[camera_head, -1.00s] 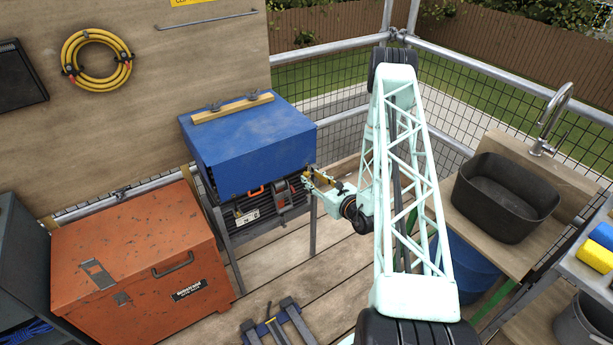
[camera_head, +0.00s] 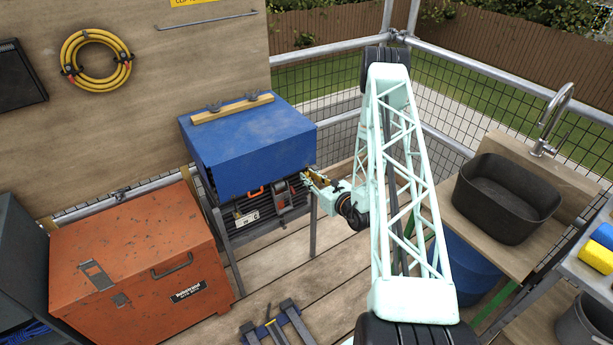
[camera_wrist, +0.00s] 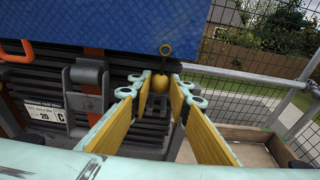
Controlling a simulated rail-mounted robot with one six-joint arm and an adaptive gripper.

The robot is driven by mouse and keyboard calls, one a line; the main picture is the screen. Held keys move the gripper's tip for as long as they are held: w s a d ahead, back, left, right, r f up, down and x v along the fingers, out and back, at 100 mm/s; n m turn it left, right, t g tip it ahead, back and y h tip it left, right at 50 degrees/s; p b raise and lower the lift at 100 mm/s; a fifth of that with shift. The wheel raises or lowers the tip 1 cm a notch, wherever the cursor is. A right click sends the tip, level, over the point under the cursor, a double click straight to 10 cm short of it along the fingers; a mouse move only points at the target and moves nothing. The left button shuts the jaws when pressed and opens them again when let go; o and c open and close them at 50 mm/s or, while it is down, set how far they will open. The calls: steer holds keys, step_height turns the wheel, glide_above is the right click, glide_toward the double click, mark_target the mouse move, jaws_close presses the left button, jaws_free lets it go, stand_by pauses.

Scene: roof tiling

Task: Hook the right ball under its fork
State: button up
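The right ball (camera_wrist: 160,83) is small and yellow and hangs below a ring (camera_wrist: 166,50) near the right end of the blue cover's lower edge. A short dark cord shows between ring and ball. My gripper (camera_wrist: 161,86) points at the cover's front right corner, and its two yellow-padded fingertips lie close on both sides of the ball, with no clear gap visible. My gripper also shows in the head view (camera_head: 312,180), where the ball is too small to make out. Dark and grey metal parts lie behind the fingertips; I cannot tell which is the fork.
The blue cover (camera_head: 250,150) drapes over a machine on a grey stand. A grey latch bracket (camera_wrist: 88,75) and an orange handle (camera_wrist: 27,50) sit to the left. Mesh railing (camera_wrist: 225,65) stands behind at right. An orange chest (camera_head: 135,250) is further left.

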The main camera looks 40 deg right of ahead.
steer(key=shift+s, duration=0.2)
steer(key=shift+c, duration=0.4)
steer(key=shift+s+a+f, duration=0.15)
steer(key=shift+s, duration=0.9)
steer(key=shift+s+a+f, duration=0.1)
steer(key=shift+s, duration=0.95)
steer(key=shift+f+b, duration=0.25)
steer(key=shift+b, duration=0.25)
step_height(320, 180, down, 7)
steer(key=b, duration=0.4)
stand_by(1.2)
steer(key=shift+s, duration=0.15)
stand_by(0.4)
steer(key=shift+w, duration=0.25)
steer(key=shift+r+b+x, duration=0.1)
steer(key=shift+b+x, duration=0.2)
steer(key=shift+x, duration=0.75)
steer(key=shift+r+b+x, duration=0.15)
steer(key=shift+b+x, duration=0.1)
steer(key=shift+x, duration=0.8)
steer(key=shift+w, duration=0.1)
